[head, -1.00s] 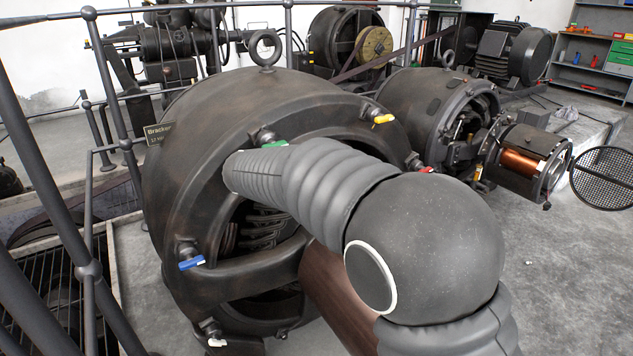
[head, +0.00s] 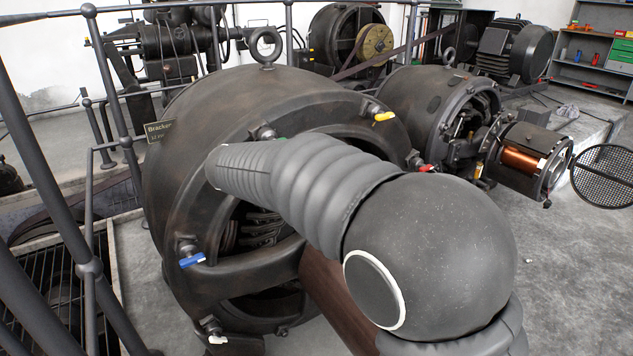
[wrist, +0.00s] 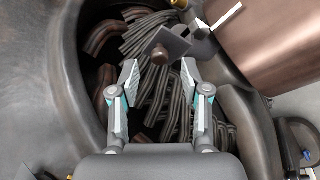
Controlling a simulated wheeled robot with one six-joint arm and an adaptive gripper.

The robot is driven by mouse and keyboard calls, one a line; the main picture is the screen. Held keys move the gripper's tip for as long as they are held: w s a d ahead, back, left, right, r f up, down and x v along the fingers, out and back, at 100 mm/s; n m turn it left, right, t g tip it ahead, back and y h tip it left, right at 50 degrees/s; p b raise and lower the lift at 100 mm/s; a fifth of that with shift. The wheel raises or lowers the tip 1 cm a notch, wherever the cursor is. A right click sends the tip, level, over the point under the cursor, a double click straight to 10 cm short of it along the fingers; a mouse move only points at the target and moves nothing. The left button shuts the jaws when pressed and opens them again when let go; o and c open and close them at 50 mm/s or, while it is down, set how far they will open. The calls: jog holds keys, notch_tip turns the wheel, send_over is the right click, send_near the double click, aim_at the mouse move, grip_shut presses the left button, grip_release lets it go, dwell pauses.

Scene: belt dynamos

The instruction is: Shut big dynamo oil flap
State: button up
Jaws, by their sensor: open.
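The big dynamo (head: 260,105) fills the middle of the head view, with a ring-shaped front frame and dark openings. My gripper (wrist: 160,82) is open and empty in front of these windings. A small dark plate with a round knob (wrist: 160,54) lies just beyond the fingertips; I cannot tell whether it is the oil flap or how far it stands open. A brass-coloured piece and a pale strip (wrist: 228,17) are just above and right of it. In the head view my arm hides the gripper and the dynamo's centre.
A brown cylinder (wrist: 270,40) is close on the gripper's right; it also shows in the head view (head: 338,300). Blue (head: 192,260), yellow (head: 384,116) and red (head: 427,168) handles stick out from the frame. A smaller dynamo (head: 420,100) stands behind right.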

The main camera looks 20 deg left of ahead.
jog(key=v, duration=0.8)
jog(key=shift+s, duration=0.15)
